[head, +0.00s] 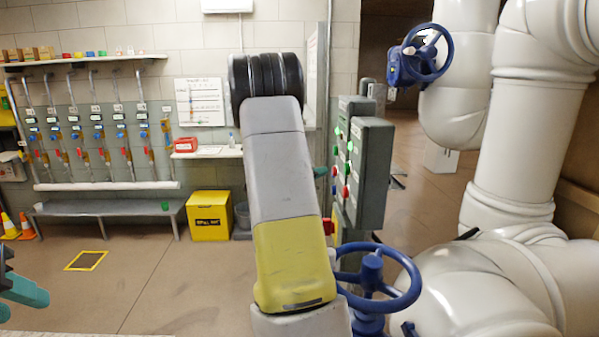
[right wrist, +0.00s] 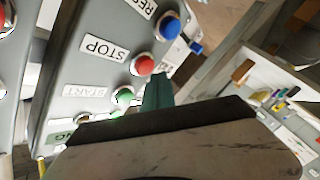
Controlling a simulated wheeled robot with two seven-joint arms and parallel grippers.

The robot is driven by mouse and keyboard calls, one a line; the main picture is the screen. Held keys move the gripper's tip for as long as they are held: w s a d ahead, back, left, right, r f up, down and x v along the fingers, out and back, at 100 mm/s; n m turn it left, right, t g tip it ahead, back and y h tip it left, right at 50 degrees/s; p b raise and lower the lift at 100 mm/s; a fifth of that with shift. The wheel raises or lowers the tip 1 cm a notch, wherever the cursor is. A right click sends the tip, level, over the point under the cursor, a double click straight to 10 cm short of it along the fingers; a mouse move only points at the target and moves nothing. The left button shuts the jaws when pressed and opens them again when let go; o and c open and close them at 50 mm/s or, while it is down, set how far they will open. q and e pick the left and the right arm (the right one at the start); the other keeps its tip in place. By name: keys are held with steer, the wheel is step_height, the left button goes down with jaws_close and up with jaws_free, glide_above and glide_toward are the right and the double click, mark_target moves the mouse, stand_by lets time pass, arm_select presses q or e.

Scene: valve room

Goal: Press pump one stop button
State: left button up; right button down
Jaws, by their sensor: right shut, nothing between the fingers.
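A grey control panel (right wrist: 85,75) fills the left of the right wrist view, its labels upside down. It carries a red button (right wrist: 142,65) beside a STOP label (right wrist: 103,48), a green button (right wrist: 123,96) beside START, and a blue button (right wrist: 168,27) beside RESET. No pump number is readable. My right gripper (right wrist: 157,88) is shut and empty, its teal tip just beside the red button; I cannot tell whether they touch. In the head view, my right arm mostly hides that gripper (head: 320,172). My left gripper (head: 22,288) is partly cut off at the left edge.
Grey button boxes (head: 374,175) stand right of my arm. A blue handwheel (head: 372,280) sits close in front of them, and another (head: 427,52) is higher up. Large white pipes (head: 515,160) fill the right. A yellow bin (head: 209,215) stands by the back wall; floor to the left is open.

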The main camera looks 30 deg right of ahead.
steer(key=shift+s+d, duration=0.2)
steer(key=shift+d, duration=0.15)
steer(key=shift+s+d, duration=0.25)
steer(key=shift+d, duration=0.15)
stand_by(0.8)
steer(key=shift+w+a, duration=0.4)
steer(key=shift+a, duration=0.35)
steer(key=shift+w+a, duration=0.4)
steer(key=shift+a, duration=0.35)
steer(key=shift+w+a, duration=0.45)
steer(key=shift+a, duration=0.25)
steer(key=shift+w+a, duration=0.4)
steer(key=shift+a, duration=0.35)
